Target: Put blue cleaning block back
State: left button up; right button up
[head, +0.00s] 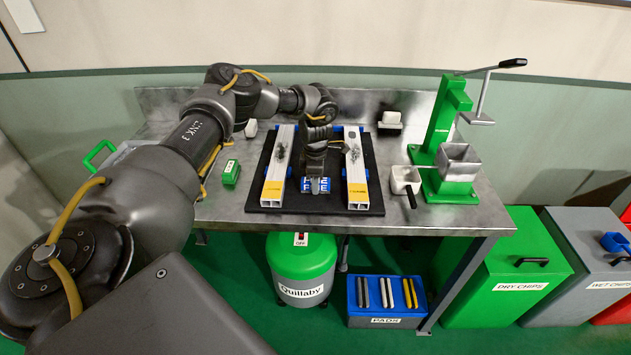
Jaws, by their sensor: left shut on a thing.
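A blue block (316,187) with white markings, seemingly the blue cleaning block, is over the black mat (325,205) in the head view, between two pale profiles. My left gripper (316,184) reaches down from above and is shut on this block. The gripper hides the block's upper part, and I cannot tell whether the block touches the mat. The left profile (276,180) and right profile (356,180) carry yellow labels and dark smudges. My right gripper is not in view.
A green block (231,172) lies left of the mat. A white block on a dark base (390,119) stands behind right. Below are a green canister (300,262) and a pads box (385,310).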

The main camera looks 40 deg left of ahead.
pick_arm(q)
jog(key=o, duration=1)
jog(key=shift+f, duration=0.1)
jog(key=shift+o, duration=0.5)
jog(key=shift+r, duration=0.35)
notch_tip(320, 180, up, 12)
jog(key=b, duration=0.2)
jog(key=shift+f, duration=0.2)
